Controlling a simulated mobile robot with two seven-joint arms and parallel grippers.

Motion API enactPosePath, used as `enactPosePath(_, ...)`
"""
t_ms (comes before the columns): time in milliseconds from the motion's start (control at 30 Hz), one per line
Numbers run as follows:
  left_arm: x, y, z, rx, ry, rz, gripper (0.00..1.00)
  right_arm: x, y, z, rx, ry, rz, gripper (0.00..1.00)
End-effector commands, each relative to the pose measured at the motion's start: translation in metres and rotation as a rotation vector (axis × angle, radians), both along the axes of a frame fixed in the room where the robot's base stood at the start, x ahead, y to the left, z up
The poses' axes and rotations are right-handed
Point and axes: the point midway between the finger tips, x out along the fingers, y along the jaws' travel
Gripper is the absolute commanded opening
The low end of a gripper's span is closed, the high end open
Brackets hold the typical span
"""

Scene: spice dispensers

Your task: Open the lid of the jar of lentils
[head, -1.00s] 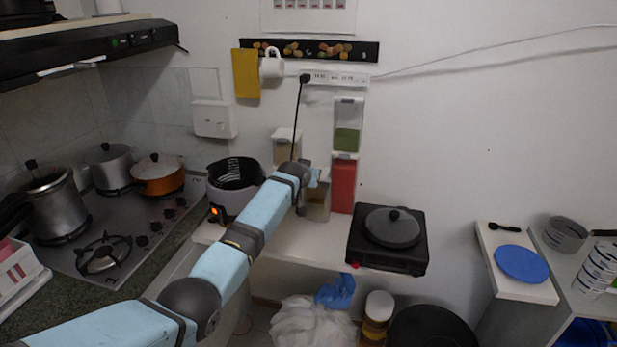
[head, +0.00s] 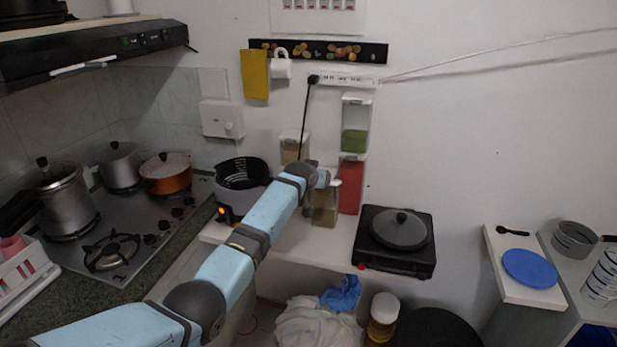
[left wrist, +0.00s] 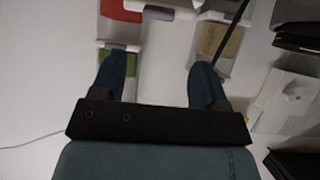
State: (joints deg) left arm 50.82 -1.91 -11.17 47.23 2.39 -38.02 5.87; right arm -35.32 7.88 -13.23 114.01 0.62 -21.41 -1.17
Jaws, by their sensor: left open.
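In the head view, one with green contents (head: 354,140) is above one with red contents (head: 350,187). To their left, one with beige contents (head: 291,150) is above one with brown contents (head: 325,213). I cannot tell which holds lentils. My left gripper (head: 322,177) is open and empty at the lower left dispenser's top, partly hiding it. In the left wrist view, its spread fingers (left wrist: 158,70) have bare wall between them, with green contents (left wrist: 122,62) left and beige contents (left wrist: 217,45) right.
A black cable (head: 304,120) hangs beside the beige dispenser. A black hot plate with a lidded pan (head: 399,229) stands right on the white shelf.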

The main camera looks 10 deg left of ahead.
Motion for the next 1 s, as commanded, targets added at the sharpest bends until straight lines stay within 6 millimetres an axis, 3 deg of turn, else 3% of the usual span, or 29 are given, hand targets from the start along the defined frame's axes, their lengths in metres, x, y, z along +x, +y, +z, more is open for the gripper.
enactPosePath(600,-0.091,0.010,0.052,0.000,-0.003,0.000,0.68,0.000,0.001,-0.005,0.002,-0.001,0.000,0.43)
enactPosePath(800,-0.109,0.011,0.063,0.000,-0.002,0.000,0.68,0.000,0.002,-0.006,0.004,0.000,0.002,0.43)
enactPosePath(1000,-0.113,0.012,0.067,0.000,-0.002,0.000,0.68,0.000,0.003,-0.006,0.004,-0.001,0.004,0.43)
